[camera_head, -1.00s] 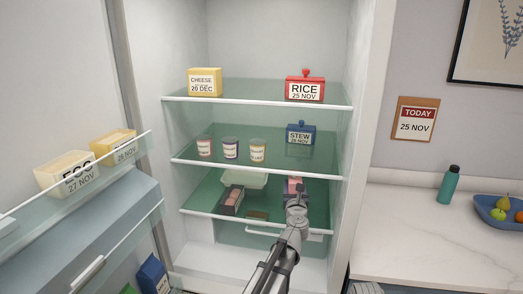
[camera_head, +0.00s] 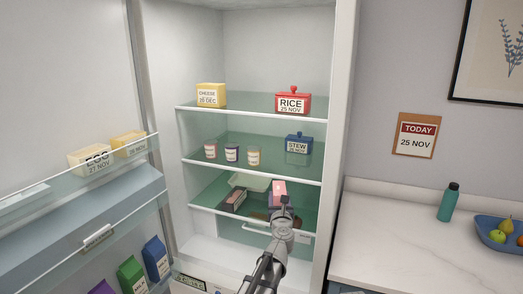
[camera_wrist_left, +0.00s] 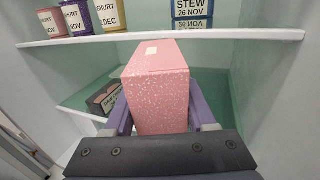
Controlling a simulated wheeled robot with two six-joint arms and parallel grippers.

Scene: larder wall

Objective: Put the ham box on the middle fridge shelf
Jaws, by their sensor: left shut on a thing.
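The pink speckled ham box (camera_wrist_left: 158,92) is held upright between the purple fingers of my left gripper (camera_wrist_left: 160,120). In the head view the ham box (camera_head: 279,186) shows below the middle glass shelf (camera_head: 222,169), in front of the lower shelf. My left gripper (camera_head: 283,203) is shut on it there. In the wrist view the box top overlaps the shelf's front edge in the picture. The middle shelf bears several yogurt pots (camera_head: 232,152) at its left and middle and a blue stew box (camera_head: 299,143) at its right. My right gripper is not in view.
The top shelf holds a cheese box (camera_head: 211,96) and a red rice box (camera_head: 293,101). The lower shelf (camera_head: 215,212) holds a dark package (camera_head: 234,200) and a pale container (camera_head: 250,181). The open fridge door with its racks (camera_head: 98,236) stands at left; the counter (camera_head: 420,240) is at right.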

